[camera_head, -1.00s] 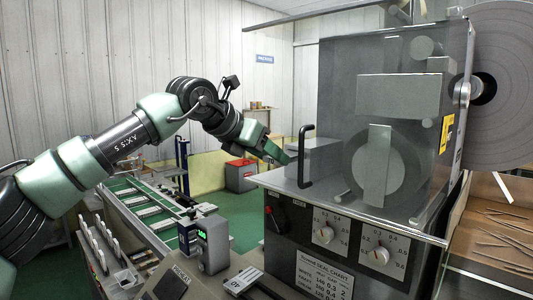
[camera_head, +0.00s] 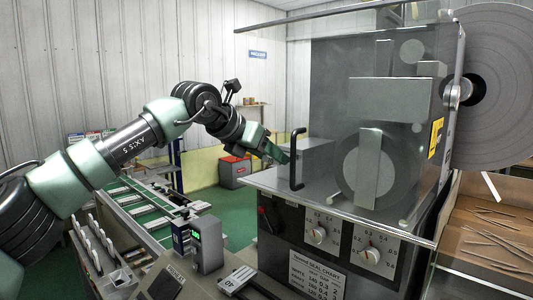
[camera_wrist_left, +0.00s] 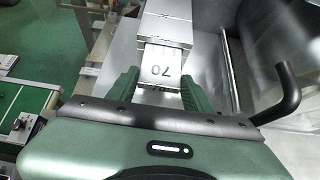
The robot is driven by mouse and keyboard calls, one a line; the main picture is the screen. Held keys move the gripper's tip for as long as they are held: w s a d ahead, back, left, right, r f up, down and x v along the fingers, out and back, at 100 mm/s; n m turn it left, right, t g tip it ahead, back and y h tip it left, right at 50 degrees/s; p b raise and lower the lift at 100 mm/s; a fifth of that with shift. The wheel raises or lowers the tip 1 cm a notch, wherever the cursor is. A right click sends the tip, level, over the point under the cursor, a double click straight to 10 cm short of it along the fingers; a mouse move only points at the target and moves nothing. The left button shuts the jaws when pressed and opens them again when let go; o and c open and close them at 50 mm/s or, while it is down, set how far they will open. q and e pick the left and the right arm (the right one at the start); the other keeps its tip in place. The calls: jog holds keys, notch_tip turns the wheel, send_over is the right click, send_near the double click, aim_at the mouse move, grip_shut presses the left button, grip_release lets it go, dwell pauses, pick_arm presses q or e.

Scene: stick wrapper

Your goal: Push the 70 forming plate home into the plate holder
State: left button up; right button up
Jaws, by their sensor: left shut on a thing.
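The 70 forming plate (camera_wrist_left: 163,72) is a light metal plate with a dark "70" on it. In the left wrist view it lies between the fingers of my left gripper (camera_wrist_left: 158,82), which is shut on it. Just beyond it a grey metal block, apparently the plate holder (camera_wrist_left: 167,30), lies in line with the plate. The plate's far edge meets or overlaps it; I cannot tell how deep it sits. In the head view my left gripper (camera_head: 280,154) is at the machine's left side, and plate and holder are hidden or too small to make out. My right gripper is not in view.
The wrapper machine has a clear guard (camera_head: 345,90) and a black handle (camera_head: 297,160) close right of my gripper. Dials (camera_head: 318,235) are on its front. A plate rack (camera_head: 95,245), a green conveyor (camera_head: 135,205) and a labelled plate (camera_head: 238,279) are lower left.

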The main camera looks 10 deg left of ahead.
pick_arm(q)
jog(key=shift+w+d+p, duration=0.3)
jog(key=shift+w+p, duration=0.1)
jog(key=shift+w, duration=0.05)
jog(key=o, duration=1.6)
jog(key=shift+o, duration=0.2)
jog(key=shift+s, duration=0.1)
jog(key=shift+s+a+b, duration=0.1)
jog(key=shift+a+b, duration=0.05)
jog(key=shift+b, duration=0.15)
jog(key=b+v, duration=0.3)
jog(key=v, duration=0.4)
jog(key=shift+r, duration=0.25)
jog(key=shift+s+a, duration=0.1)
jog(key=shift+s, duration=0.05)
